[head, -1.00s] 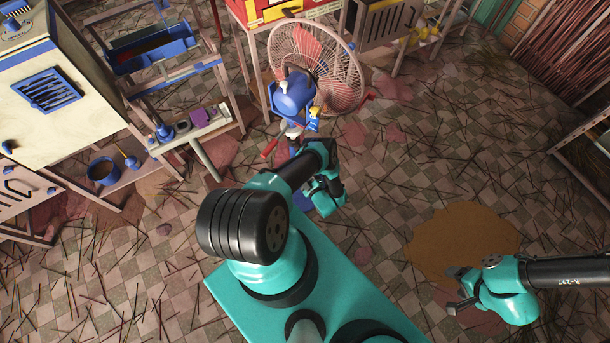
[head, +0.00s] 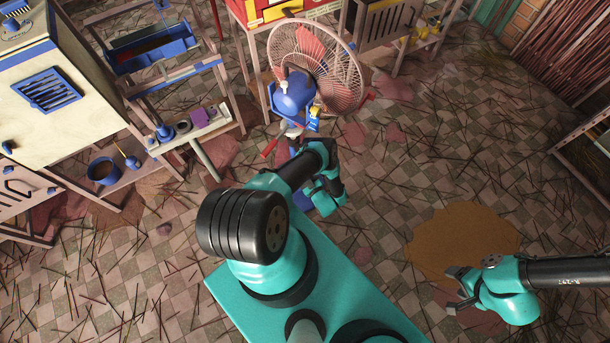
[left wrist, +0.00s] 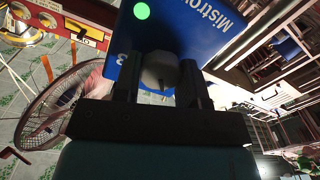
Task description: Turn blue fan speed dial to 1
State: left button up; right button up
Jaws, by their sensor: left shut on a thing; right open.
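The blue fan (head: 294,94) stands at the upper middle of the head view, its round cage facing away. In the left wrist view its blue control panel (left wrist: 190,28) carries white lettering, a lit green spot and a pale grey dial (left wrist: 158,70). My left gripper (left wrist: 159,82) is shut on the dial, one finger on each side. The dial's pointer and most of its numbers are hidden; a partial figure shows left of the dial. In the head view my left arm hides that gripper. My right gripper (head: 463,287) is open and empty, low on the right, away from the fan.
A shelf rack with a blue tray (head: 150,48) and a cream cabinet (head: 40,100) stand at the left. Tables line the back. The straw-strewn tiled floor is open around a brown patch (head: 460,238) on the right.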

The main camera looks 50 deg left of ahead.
pick_arm(q)
jog(key=shift+m, duration=1.5)
jog(key=o, duration=0.9)
jog(key=shift+d, duration=0.1)
